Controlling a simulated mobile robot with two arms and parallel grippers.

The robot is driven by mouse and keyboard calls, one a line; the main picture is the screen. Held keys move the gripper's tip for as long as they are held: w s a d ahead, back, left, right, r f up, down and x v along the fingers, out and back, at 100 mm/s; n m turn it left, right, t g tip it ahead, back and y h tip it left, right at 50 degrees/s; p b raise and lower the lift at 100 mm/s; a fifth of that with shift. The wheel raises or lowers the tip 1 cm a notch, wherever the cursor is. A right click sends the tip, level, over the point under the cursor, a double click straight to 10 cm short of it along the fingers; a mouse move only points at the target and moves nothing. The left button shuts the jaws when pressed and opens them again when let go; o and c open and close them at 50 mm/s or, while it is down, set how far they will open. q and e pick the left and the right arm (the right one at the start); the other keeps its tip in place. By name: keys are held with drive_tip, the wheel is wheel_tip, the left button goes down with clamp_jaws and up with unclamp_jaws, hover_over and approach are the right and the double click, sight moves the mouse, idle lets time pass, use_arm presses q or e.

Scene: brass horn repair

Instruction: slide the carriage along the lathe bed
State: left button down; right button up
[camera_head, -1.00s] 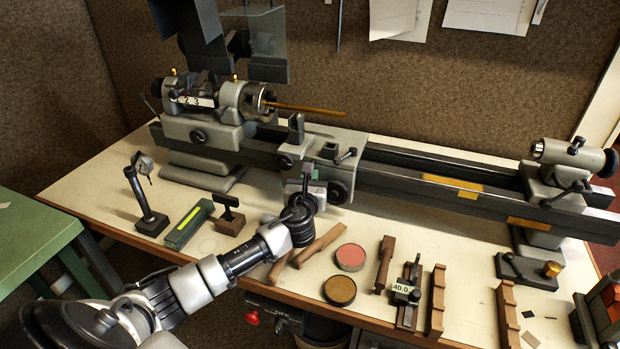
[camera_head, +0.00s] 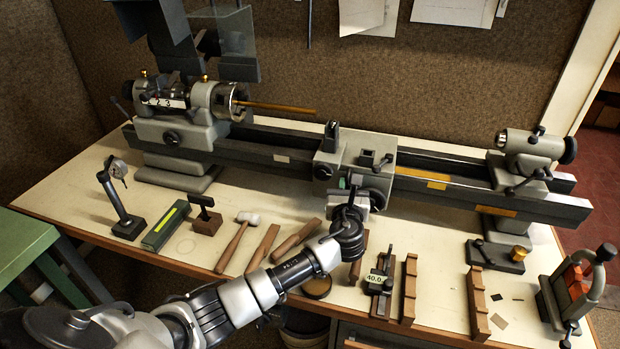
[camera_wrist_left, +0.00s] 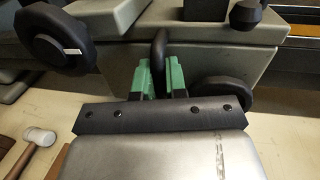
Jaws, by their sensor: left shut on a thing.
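The grey carriage (camera_head: 383,147) sits on the dark lathe bed (camera_head: 262,168), between the chuck (camera_head: 230,100) on the left and the tailstock (camera_head: 530,150) on the right. My left gripper (camera_head: 350,192) is at the front of the carriage, reaching up from below. In the left wrist view, its green fingers (camera_wrist_left: 162,75) are shut on a dark looped handle (camera_wrist_left: 160,42) in front of the grey carriage front (camera_wrist_left: 207,62). The lower end of the handle is hidden between the fingers. My right gripper is not in view.
A brass rod (camera_head: 282,108) sticks out from the chuck above the bed. The bed between carriage and tailstock is clear. A mallet (camera_head: 238,240), wooden pieces (camera_head: 410,285) and a gauge stand (camera_head: 118,195) are on the bench in front.

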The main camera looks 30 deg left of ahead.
use_arm(q)
drive_tip(key=w+d+b, duration=0.1)
drive_tip(key=d, duration=0.4)
drive_tip(key=w+d+b, duration=0.1)
drive_tip(key=d, duration=0.4)
drive_tip(key=w+d, duration=0.1)
drive_tip(key=d, duration=0.4)
drive_tip(key=shift+w+d+b, duration=0.25)
drive_tip(key=shift+w+b, duration=0.1)
drive_tip(key=shift+b, duration=0.05)
drive_tip(key=c, duration=1.5)
unclamp_jaws()
drive_tip(key=shift+o, duration=0.2)
drive_tip(key=v, duration=1.1)
drive_tip(key=shift+b, duration=0.3)
